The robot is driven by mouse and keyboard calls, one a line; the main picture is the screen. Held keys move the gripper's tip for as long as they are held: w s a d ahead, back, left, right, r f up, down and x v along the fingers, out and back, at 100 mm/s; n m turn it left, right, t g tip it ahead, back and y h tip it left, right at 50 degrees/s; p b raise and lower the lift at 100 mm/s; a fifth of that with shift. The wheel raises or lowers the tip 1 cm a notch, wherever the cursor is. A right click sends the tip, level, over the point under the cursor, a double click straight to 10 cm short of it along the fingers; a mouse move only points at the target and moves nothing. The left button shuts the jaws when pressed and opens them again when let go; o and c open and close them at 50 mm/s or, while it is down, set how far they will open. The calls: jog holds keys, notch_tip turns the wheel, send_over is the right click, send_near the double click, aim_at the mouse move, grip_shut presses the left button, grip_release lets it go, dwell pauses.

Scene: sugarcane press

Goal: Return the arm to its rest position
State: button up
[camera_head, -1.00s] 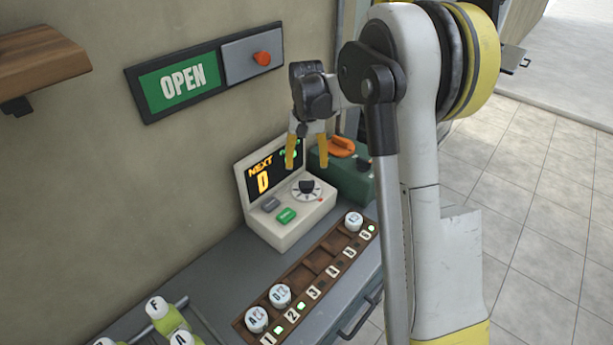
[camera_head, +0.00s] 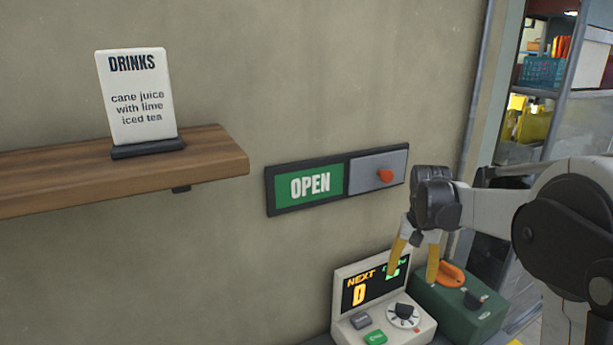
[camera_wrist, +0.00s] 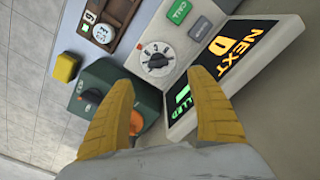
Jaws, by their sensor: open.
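My gripper (camera_head: 413,262) shows at the right of the head view, its yellow fingers pointing down and spread apart with nothing between them. It hangs in front of the display of the cream call console (camera_head: 350,328) and left of the orange switch on the green box (camera_head: 425,300). In the wrist view the two yellow fingers (camera_wrist: 162,108) are apart, with the green box, the console and its dial beyond them. I cannot tell the exact gap to the console. My arm comes in from the right edge.
An OPEN sign (camera_head: 311,184) with an orange knob (camera_head: 385,175) is on the wall near my gripper. A wooden shelf (camera_head: 60,176) with a drinks card (camera_head: 136,97) is at left. In the wrist view a slotted wooden rack (camera_wrist: 112,12) holds a white-capped piece (camera_wrist: 103,33).

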jog(key=s+a+r+n+t, duration=0.1)
jog(key=s+a+r+t, duration=0.1)
jog(key=s+a+r, duration=0.3)
jog(key=s+a+r+n+t, duration=0.1)
jog(key=s+a+r, duration=0.1)
jog(key=s, duration=0.5)
jog(key=s+a+f+n+t, duration=0.1)
jog(key=s+a+t, duration=0.1)
jog(key=s, duration=0.4)
jog(key=s+a+f+n+t, duration=0.1)
jog(key=s+a, duration=0.1)
jog(key=s, duration=0.4)
jog(key=shift+s+a+f+t, duration=0.2)
jog(key=shift+s+f+t, duration=0.1)
jog(key=shift+t, duration=0.1)
jog(key=shift+c, duration=0.2)
